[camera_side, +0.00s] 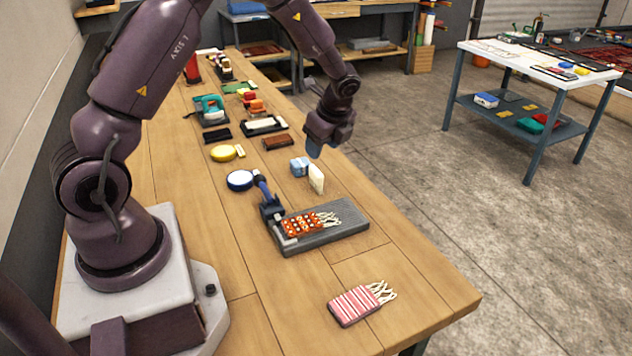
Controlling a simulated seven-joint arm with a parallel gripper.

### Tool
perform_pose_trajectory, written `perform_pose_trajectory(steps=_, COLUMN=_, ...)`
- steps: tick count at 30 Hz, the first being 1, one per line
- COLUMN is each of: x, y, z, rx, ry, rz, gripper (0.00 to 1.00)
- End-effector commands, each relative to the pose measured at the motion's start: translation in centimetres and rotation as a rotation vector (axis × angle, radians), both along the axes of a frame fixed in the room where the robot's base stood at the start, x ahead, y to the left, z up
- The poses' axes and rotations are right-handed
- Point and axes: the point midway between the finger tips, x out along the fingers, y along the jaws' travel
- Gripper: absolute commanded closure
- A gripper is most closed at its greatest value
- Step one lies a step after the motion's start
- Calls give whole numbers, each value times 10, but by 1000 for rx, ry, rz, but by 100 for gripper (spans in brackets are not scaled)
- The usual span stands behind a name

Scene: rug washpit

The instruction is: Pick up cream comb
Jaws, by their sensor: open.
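A cream, flat piece (317,178), which looks like the cream comb, stands upright on the wooden bench, right next to a small light-blue block (299,167). Its teeth are too small to make out. My gripper (314,152) hangs above and slightly behind these two, pointing down. It is open and holds nothing. The gap between its fingers is hard to see from this side.
A grey tray (345,230) holds an orange patterned rug sample under a dark-blue clamp (270,208). A round blue-and-white tin (240,180) and a yellow tin (224,153) lie left. A red-striped sample (357,304) lies in front. The bench's front right is clear.

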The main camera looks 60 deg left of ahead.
Motion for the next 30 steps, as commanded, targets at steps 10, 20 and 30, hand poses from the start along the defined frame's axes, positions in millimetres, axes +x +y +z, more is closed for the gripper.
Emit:
perform_pose_trajectory(steps=10, x=17, y=10, z=1, rx=25, ry=56, rz=-303, gripper=51)
perform_pose_trajectory(steps=20, x=16, y=32, z=-52, rx=25, ry=57, rz=-300, gripper=51)
perform_pose_trajectory(steps=30, x=10, y=42, z=-82, rx=24, ry=58, rz=-300, gripper=51)
